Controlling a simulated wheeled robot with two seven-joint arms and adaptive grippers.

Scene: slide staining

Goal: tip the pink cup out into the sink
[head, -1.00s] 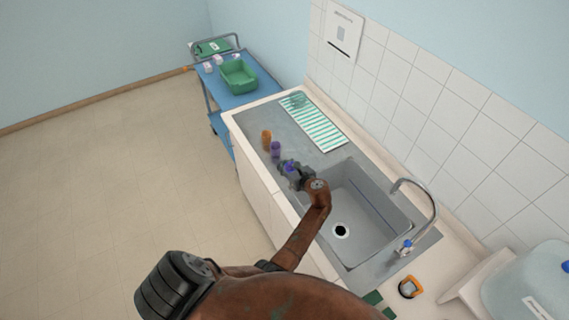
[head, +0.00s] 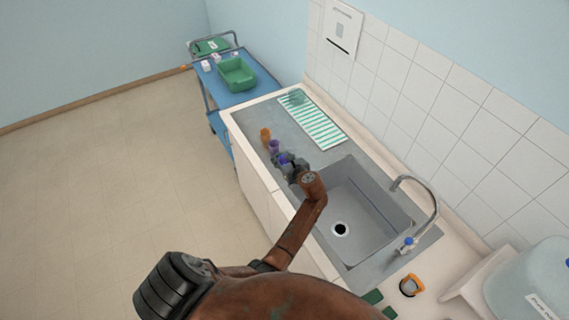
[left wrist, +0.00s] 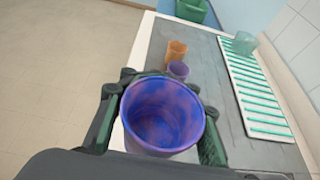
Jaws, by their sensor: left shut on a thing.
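My left gripper (head: 285,161) is shut on a purple cup with a blue inside (left wrist: 160,117). No cup looks plainly pink; this one has a violet-pink tint outside. In the left wrist view its mouth faces the camera, with blue and purple blotches inside. I cannot tell whether these are liquid or stain. In the head view it is small and partly hidden by my gripper, over the counter just left of the sink. The grey sink (head: 368,235) has a dark round drain. My right gripper is not in view.
A smaller purple cup (head: 273,146) and an orange cup (head: 265,134) stand just beyond the held cup. A striped mat (head: 318,125) with a clear glass lies on the counter. The tap (head: 433,205) arches at the sink's right. A blue cart (head: 228,98) with a green tub stands behind.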

